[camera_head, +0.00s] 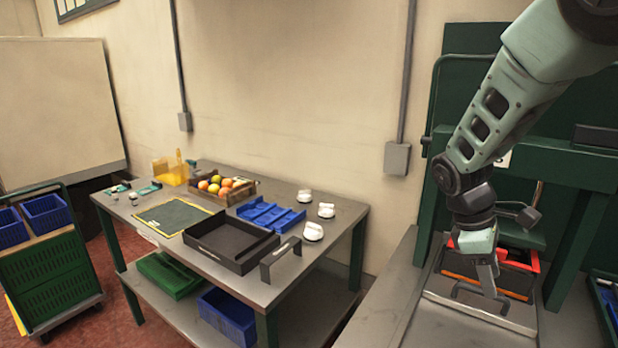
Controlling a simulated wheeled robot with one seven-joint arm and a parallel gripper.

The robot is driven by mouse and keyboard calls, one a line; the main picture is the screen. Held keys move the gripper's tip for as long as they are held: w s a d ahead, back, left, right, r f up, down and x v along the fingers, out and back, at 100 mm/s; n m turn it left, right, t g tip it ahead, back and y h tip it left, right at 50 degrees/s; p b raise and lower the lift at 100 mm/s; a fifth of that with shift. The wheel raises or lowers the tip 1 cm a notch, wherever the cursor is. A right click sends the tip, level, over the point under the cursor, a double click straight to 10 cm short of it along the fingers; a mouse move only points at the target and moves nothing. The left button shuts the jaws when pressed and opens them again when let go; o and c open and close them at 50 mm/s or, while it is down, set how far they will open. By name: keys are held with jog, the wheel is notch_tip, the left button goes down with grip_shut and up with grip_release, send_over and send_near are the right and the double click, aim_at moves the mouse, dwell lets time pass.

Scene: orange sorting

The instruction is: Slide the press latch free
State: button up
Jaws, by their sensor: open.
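The dark green press (478,55) stands at the right, with a frame and a crossbar. My gripper (482,287) hangs from my arm, pointing down in front of the press. It is open, and I see nothing held in it. It is over the front of a dark box with an orange-red rim (533,262) inside the press. A dark grey bent bar shows at the fingertips; I cannot tell whether it touches them. I cannot make out the latch for certain; my arm covers part of the press.
A grey table (345,212) at the left holds a crate of fruit (237,192), a black tray (215,262), a blue tray (270,214) and white cups on saucers (313,231). A grey bench surface (385,315) lies left of the press. A green cart (50,290) stands far left.

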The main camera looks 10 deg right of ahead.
jog(key=s+a+t+y+b, duration=0.1)
jog(key=s+a+y, duration=0.1)
jog(key=s+a, duration=0.5)
jog(key=s+a+m+t+y+b, duration=0.1)
jog(key=s+a, duration=0.6)
jog(key=a, duration=0.7)
jog(key=shift+y, duration=0.6)
jog(key=shift+m+t, duration=0.3)
jog(key=shift+t, duration=0.2)
jog(key=s+a, duration=0.1)
jog(key=s, duration=0.2)
jog(key=s+a, duration=0.1)
jog(key=s, duration=0.1)
jog(key=shift+a, duration=0.3)
jog(key=c, duration=0.4)
jog(key=shift+s, duration=0.2)
grip_shut()
